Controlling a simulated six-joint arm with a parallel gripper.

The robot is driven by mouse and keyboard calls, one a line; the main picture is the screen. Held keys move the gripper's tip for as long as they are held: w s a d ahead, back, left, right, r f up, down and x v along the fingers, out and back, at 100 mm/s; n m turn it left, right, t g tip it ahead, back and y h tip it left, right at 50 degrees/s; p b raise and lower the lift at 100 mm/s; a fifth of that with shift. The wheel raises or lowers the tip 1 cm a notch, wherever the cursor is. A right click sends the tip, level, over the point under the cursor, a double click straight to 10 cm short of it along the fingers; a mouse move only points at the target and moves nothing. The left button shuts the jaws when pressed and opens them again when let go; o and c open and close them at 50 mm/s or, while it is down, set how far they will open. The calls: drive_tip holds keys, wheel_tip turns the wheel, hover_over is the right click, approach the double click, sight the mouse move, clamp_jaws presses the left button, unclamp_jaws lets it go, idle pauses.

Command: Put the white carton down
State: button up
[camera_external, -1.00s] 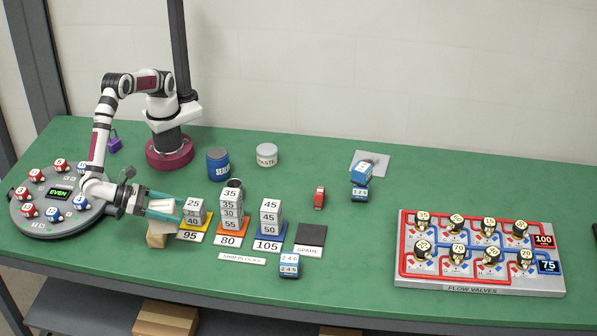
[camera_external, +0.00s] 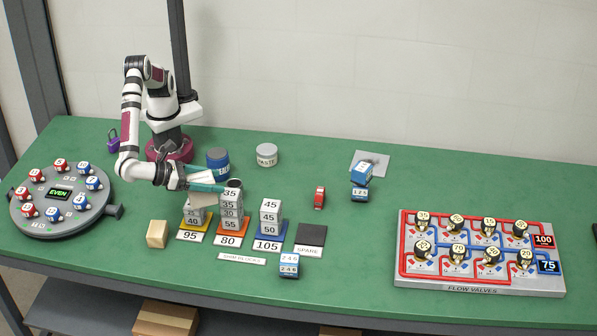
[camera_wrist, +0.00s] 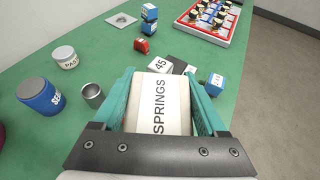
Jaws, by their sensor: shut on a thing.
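The white carton, lettered SPRINGS (camera_wrist: 158,105), lies between the two teal fingers of my gripper (camera_wrist: 160,78) in the wrist view. My gripper is shut on it. In the outside view, my gripper (camera_external: 208,182) is raised over the table, in front of the top of the 25/40 stack (camera_external: 193,217) and next to the 35 stack (camera_external: 231,212). The carton is mostly hidden there by the fingers. I cannot tell the exact gap between the carton and the blocks.
A wooden block (camera_external: 157,234) stands at the front left. A dark SPARE pad (camera_external: 310,234) is bare. The 45 stack (camera_external: 270,217), a grey cup (camera_wrist: 93,95) and a blue jar (camera_wrist: 38,96) stand close by.

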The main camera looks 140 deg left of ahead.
drive_tip(key=s+a+n+g, duration=0.3)
drive_tip(key=s+a, duration=0.1)
drive_tip(key=a, duration=0.7)
drive_tip(key=s+a+n+g, duration=0.2)
drive_tip(key=s+a+g, duration=0.1)
drive_tip(key=a, duration=0.8)
drive_tip(key=s+a+n+g, duration=0.3)
drive_tip(key=s+a, duration=0.1)
drive_tip(key=a, duration=0.7)
drive_tip(key=shift+h, duration=0.4)
drive_tip(key=shift+s+a+f, duration=0.7)
drive_tip(key=shift+a+f, duration=1.2)
drive_tip(key=shift+f, duration=0.8)
drive_tip(key=shift+s+a+f, duration=0.65)
drive_tip(key=shift+a+f, duration=1.2)
drive_tip(key=shift+f, duration=0.8)
drive_tip(key=shift+s+a+f, duration=0.7)
drive_tip(key=shift+a+f, duration=1.2)
drive_tip(key=shift+f, duration=0.8)
